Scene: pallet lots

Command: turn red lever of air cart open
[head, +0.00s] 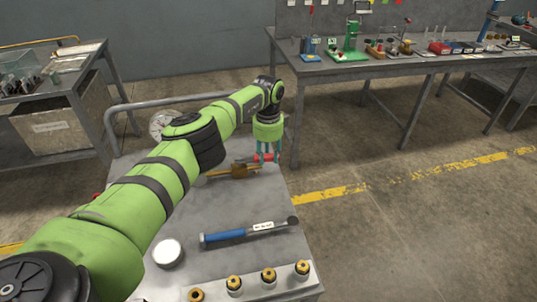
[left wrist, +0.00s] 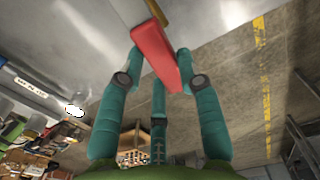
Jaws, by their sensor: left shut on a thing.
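The red lever (head: 266,157) sits on a brass valve (head: 238,171) on top of the grey cart (head: 222,268). My left gripper (head: 268,158) reaches down over the right side of the cart with its teal fingers around the lever. In the left wrist view the red lever (left wrist: 157,55) lies between the fingertips of my left gripper (left wrist: 158,68), and the gripper is shut on it. Part of the lever is hidden by the fingers in the head view. My right gripper does not show.
A blue-handled tool (head: 240,234) and a white round lid (head: 168,252) lie on the cart. Several yellow-topped fittings (head: 268,275) stand along its front edge. A workbench (head: 400,67) with parts stands at the back right. Floor right of the cart is clear.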

